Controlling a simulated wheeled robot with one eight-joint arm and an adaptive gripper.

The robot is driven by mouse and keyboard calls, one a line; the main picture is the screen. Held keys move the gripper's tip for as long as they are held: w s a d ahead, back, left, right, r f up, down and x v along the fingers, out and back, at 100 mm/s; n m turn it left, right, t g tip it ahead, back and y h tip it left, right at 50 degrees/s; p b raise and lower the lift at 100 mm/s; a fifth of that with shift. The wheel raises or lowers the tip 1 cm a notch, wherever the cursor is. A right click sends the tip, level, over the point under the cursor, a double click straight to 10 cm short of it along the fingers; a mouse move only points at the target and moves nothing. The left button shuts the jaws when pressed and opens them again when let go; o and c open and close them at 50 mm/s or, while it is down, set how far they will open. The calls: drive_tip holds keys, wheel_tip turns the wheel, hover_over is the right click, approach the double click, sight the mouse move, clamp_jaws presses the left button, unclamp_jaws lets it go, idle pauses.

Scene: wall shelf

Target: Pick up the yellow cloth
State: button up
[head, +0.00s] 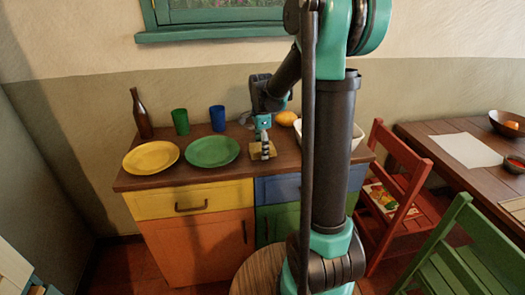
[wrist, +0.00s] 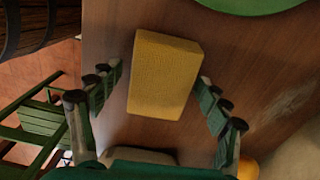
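The yellow cloth (head: 257,153) looks like a thick, folded yellow block and lies on the brown wooden top of the cabinet. In the head view my gripper (head: 265,148) is over it, pointing down, and covers part of it. In the wrist view the cloth (wrist: 165,73) is in full view, slightly tilted. My gripper (wrist: 160,90) is open there, with one finger on each side of the cloth and a gap on both sides. Nothing is held. The exact height of the fingertips above the cabinet top is hard to tell.
A green plate (head: 212,151) lies just left of the cloth, with a yellow plate (head: 150,158) beyond. A bottle (head: 141,114), green cup (head: 180,121) and blue cup (head: 217,118) stand behind. An orange fruit (head: 287,118) and a white basin (head: 356,137) are to the right.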

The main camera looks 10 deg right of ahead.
drive_tip(key=c, duration=0.8)
drive_tip(key=shift+o, duration=0.2)
drive_tip(key=shift+r, duration=0.15)
wheel_tip(320, 180, up, 20)
